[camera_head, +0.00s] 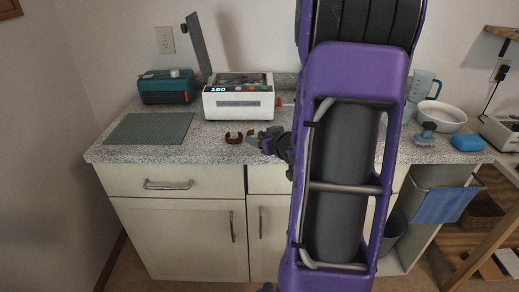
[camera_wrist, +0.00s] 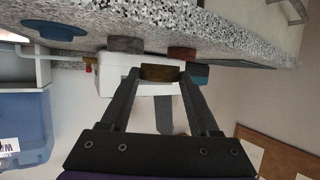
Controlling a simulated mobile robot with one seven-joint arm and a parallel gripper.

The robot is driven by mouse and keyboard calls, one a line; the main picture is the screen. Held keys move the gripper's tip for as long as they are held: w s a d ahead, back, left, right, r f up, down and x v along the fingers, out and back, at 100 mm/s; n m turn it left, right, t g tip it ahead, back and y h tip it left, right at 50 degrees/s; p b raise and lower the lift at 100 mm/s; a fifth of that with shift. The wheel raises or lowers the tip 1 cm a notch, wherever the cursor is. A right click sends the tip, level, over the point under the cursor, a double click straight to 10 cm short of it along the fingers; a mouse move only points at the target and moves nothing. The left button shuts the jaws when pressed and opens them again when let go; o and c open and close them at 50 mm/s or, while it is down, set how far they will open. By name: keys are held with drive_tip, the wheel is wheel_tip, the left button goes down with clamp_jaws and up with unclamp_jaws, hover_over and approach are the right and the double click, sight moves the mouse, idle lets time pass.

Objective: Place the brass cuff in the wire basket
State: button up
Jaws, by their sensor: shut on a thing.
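The brass cuff (camera_wrist: 162,72) is between my fingertips in the wrist view, and my gripper (camera_wrist: 161,76) is shut on it. In the head view my gripper (camera_head: 264,143) is low at the counter's front part, just right of a reddish-brown cuff (camera_head: 233,138); the brass cuff cannot be made out clearly there. A white cleaner (camera_head: 238,103) with a raised lid stands behind, its top open. Something is visible inside that opening, but I cannot clearly make out a wire basket. The cleaner also shows beyond the fingers in the wrist view (camera_wrist: 112,75).
In the wrist view, a grey cuff (camera_wrist: 125,44) and the reddish-brown cuff (camera_wrist: 182,53) lie on the counter. A green mat (camera_head: 148,128) and teal box (camera_head: 167,87) are left. A white bowl (camera_head: 442,115) and blue item (camera_head: 467,142) are right. My arm hides the middle.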

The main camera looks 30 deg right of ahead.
sight(260, 154)
drive_tip(key=shift+f+b, duration=0.35)
drive_tip(key=shift+f, duration=1.2)
drive_tip(key=shift+f, duration=0.1)
drive_tip(key=shift+f, duration=0.15)
drive_tip(key=o, duration=1.3)
drive_tip(key=shift+o, duration=0.2)
